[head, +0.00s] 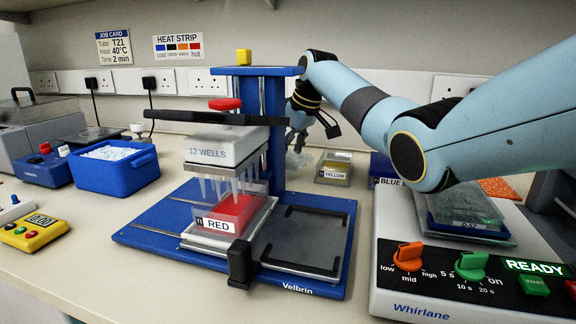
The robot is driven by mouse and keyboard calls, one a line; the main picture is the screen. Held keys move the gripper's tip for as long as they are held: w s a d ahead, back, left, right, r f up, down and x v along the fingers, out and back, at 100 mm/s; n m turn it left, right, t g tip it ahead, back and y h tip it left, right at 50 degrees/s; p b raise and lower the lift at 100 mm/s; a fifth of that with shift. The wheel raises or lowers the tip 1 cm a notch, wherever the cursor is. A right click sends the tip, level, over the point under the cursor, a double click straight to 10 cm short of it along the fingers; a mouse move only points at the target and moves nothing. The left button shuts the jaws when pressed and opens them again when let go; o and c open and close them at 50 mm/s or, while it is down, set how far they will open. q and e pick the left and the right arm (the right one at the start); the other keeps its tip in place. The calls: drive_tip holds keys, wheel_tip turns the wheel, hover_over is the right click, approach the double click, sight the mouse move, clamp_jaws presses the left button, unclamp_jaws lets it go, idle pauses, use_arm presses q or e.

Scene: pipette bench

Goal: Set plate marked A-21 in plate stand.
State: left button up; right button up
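No plate with a readable A-21 mark shows. A clear plate marked D-52 (468,212) sits on the white machine at the right. I cannot pick out a plate stand for certain; a clear, unclear shape (298,160) shows behind the blue column, partly hidden by it. My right arm reaches in from the right, and its gripper (318,122) is behind and right of the column, above that shape. Its black fingers are partly hidden, so I cannot tell whether it is open or holds anything. My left gripper is not in view.
The pipetting press (335,225) holds a red trough (232,215) under its tips, beside an empty black-cornered bay (303,240). A blue tub (115,175) and yellow timer (34,231) stand left. The white mixer (420,285) fills the right front.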

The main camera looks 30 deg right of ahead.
drive_tip(key=shift+f, duration=1.65)
drive_tip(key=shift+s, duration=0.1)
drive_tip(key=o, duration=1.1)
drive_tip(key=shift+f, duration=0.1)
drive_tip(key=shift+o, duration=0.2)
